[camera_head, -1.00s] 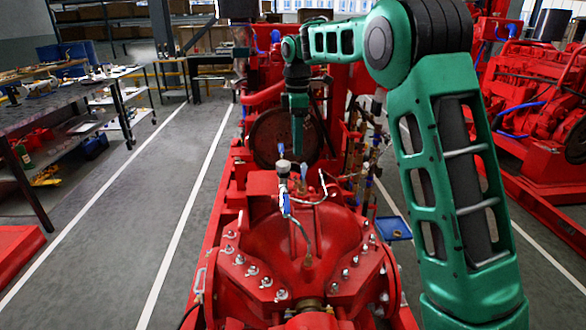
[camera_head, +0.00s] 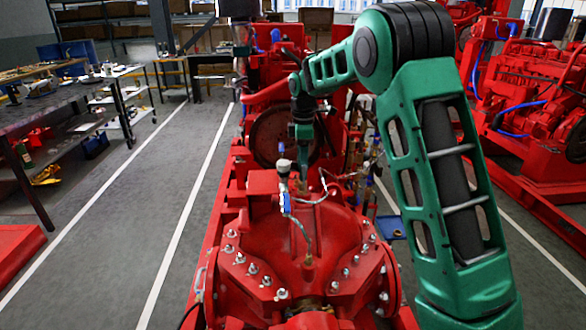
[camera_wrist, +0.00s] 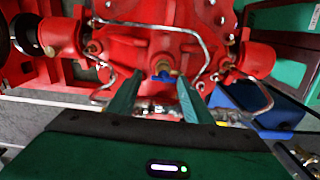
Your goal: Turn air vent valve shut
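The air vent valve stands upright on top of the red pump, with a pale cap (camera_head: 284,165) and a blue lever (camera_head: 286,204) hanging along its side in the head view. A thin tube runs from it to the casing. My gripper (camera_head: 303,152) points down just behind and right of the valve; its fingertips are hard to make out there. In the wrist view my gripper (camera_wrist: 158,94) has two green fingers spread apart with nothing between them. A blue handle (camera_wrist: 162,77) on a brass fitting shows beyond the fingertips; I cannot tell whether it is the same valve.
The red pump casing (camera_head: 310,245) with its bolts lies below the valve. Bent metal pipes (camera_wrist: 150,24) run close around the fingers in the wrist view. A workbench (camera_head: 60,110) stands left, with clear floor between. Another red engine (camera_head: 525,95) stands right.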

